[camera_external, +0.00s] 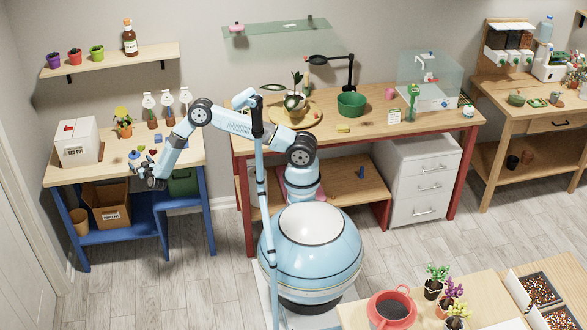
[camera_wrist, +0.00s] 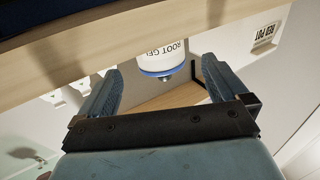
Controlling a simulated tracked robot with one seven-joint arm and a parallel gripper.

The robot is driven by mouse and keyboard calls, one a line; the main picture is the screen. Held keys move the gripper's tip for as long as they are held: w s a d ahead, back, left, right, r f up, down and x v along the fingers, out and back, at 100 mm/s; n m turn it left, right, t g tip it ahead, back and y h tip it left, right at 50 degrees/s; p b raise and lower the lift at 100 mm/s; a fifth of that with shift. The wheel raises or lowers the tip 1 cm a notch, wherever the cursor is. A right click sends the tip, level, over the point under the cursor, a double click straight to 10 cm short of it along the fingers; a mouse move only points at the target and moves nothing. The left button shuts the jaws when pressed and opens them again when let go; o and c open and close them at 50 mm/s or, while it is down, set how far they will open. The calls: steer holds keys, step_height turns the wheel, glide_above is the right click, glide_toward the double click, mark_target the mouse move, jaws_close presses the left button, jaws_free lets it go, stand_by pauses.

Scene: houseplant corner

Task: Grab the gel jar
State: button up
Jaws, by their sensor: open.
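The gel jar (camera_wrist: 167,50) is white with a blue rim and a small knob, and its label reads "ROOT GEL". In the wrist view it appears upside down, ahead of and between the two fingers of my gripper (camera_wrist: 160,68). The fingers are apart, with visible gaps on both sides of the jar. In the outside view, a small white and blue item that looks like the jar (camera_external: 134,155) is on the left wooden table (camera_external: 60,174), and my gripper (camera_external: 148,178) is beside it at the table's front edge.
A white box (camera_external: 78,142) labelled for pots stands left on the table. Small blue and grey items (camera_external: 157,140) lie right of the jar. A cardboard box (camera_external: 108,205) sits on the lower shelf.

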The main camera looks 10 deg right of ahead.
mark_target(134, 155)
steer(key=shift+x, duration=3.7)
steer(key=shift+d+r, duration=0.1)
steer(key=shift+r, duration=0.05)
